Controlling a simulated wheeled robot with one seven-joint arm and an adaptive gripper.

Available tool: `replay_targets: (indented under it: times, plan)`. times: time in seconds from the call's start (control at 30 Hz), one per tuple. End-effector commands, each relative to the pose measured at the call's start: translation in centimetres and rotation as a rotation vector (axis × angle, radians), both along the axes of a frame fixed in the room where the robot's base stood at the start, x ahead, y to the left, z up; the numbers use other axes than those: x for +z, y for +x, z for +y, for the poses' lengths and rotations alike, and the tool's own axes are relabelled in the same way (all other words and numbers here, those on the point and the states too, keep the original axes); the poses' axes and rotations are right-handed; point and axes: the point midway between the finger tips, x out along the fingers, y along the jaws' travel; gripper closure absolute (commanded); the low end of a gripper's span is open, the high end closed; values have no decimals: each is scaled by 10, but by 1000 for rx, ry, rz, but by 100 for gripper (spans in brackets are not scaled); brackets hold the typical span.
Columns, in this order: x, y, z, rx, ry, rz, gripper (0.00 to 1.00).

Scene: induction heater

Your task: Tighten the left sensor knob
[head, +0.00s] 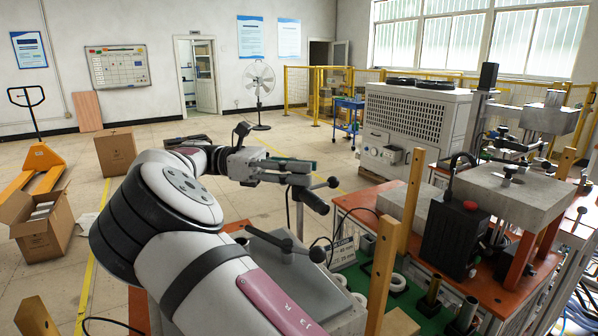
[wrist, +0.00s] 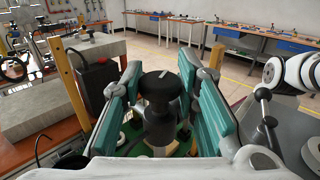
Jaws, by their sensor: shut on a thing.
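The sensor knob (wrist: 160,86) is black and round with a pale mark on its top. It sits upright in the middle of the wrist view, on a dark body. In the head view my gripper (head: 290,170) is near the centre, beside a black cylinder (head: 313,201) and a ball-ended lever (head: 325,184). I cannot make out the knob between the fingers there. Which knob is the left one cannot be told from these views.
A grey sloped box (head: 290,262) with a black lever (head: 289,244) stands below my gripper. A wooden post (head: 409,203), a black box with a red button (head: 452,238) and a grey block (head: 510,192) stand to the right. White rings lie on a green surface (head: 405,300).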

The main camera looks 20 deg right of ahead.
Motion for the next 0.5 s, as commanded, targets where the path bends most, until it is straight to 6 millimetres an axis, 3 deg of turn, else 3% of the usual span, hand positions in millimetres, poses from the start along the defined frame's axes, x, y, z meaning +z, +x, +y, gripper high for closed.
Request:
replay_targets:
  times: [0.27,0.3,0.37,0.5]
  plan:
    - [0,0,0,0,0,0,100]
    - [0,0,0,0,0,0,67]
    - [0,0,0,-1,0,0,54]
    - [0,0,0,0,0,0,52]
